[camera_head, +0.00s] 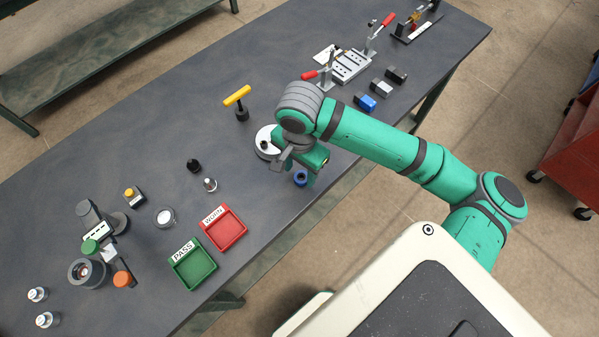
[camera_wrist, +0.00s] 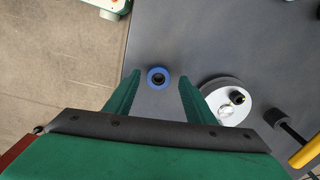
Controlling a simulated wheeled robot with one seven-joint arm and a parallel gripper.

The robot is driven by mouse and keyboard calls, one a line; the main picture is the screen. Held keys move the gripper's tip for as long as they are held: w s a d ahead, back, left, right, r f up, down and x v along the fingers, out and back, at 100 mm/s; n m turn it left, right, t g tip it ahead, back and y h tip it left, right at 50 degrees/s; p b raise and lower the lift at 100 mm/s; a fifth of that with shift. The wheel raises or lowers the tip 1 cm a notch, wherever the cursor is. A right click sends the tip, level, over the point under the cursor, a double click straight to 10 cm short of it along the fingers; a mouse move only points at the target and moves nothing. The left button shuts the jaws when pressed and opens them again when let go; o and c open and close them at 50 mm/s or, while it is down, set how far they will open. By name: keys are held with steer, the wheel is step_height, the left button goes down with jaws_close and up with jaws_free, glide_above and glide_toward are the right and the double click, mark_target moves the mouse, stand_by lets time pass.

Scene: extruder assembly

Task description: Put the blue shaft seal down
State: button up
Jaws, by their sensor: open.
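The blue shaft seal (camera_head: 301,178) is a small blue ring with a dark centre. It sits near the front edge of the grey table (camera_head: 265,205). In the wrist view the seal (camera_wrist: 159,78) lies flat on the table, just beyond and between my fingertips, with clear gaps on both sides. My gripper (camera_wrist: 157,80) is open and empty around or just above it; the exact height is hard to tell. In the head view my gripper (camera_head: 308,172) hangs over the seal and partly covers that area.
A round silver plate (camera_head: 266,142) with a black knob stands close beside my gripper. A yellow T-handle tool (camera_head: 238,98) is behind it. A red WORN tray (camera_head: 241,231) and green PASS tray (camera_head: 209,273) lie to the left. The table edge is close to the seal.

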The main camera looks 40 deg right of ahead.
mark_target(299, 178)
step_height(299, 178, up, 10)
steer(key=shift+r, duration=0.2)
stand_by(0.6)
